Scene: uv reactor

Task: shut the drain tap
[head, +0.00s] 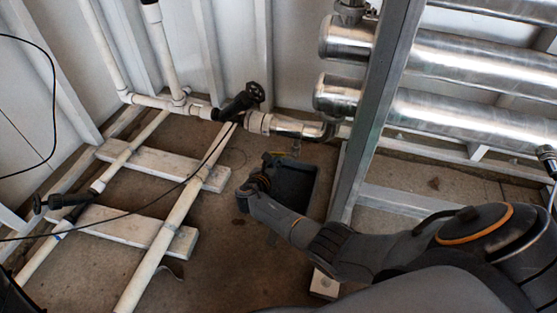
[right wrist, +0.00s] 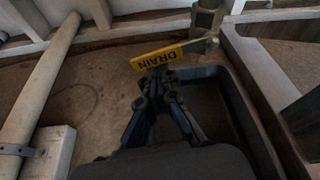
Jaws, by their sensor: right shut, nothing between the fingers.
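The drain tap shows in the right wrist view as a metal body (right wrist: 207,20) with a lever in a yellow sleeve (right wrist: 157,57) marked DRAIN, pointing left, roughly level. My left gripper is not in view.
A dark tray (head: 312,190) lies on the floor under the tap. A grey upright post (head: 375,110) stands right of it, close to my right arm. White pipes (head: 165,235) run along the left, with a black-handled valve (head: 237,103) above. Steel cylinders (head: 440,115) fill the upper right.

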